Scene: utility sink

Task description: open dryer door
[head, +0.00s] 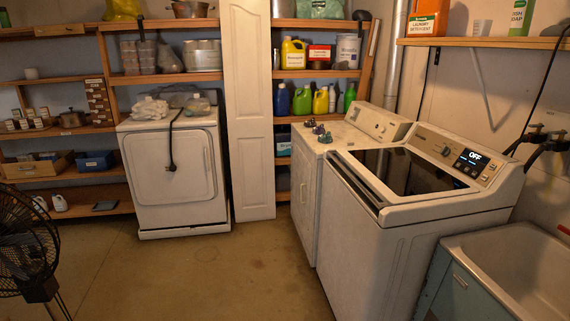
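A white front-door machine that looks like the dryer (306,183) stands against the right wall beside a top-loading washer. Its front faces left and shows at a steep angle, with a small handle (303,192) on it; the door looks shut. Small coloured items (317,131) lie on its top. A second white dryer-like machine (170,172) stands at the back left with its square door closed. A black cord with a plug hangs over that door, and bags lie on top. Neither of my grippers is in view.
The washer (370,245) with an "OFF" display stands nearer, at the right, partly hiding the first machine's side. A sink (520,262) is at the lower right. A black fan (25,240) stands at the left. A white panel (250,110) leans by loaded shelves. The middle floor (215,275) is clear.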

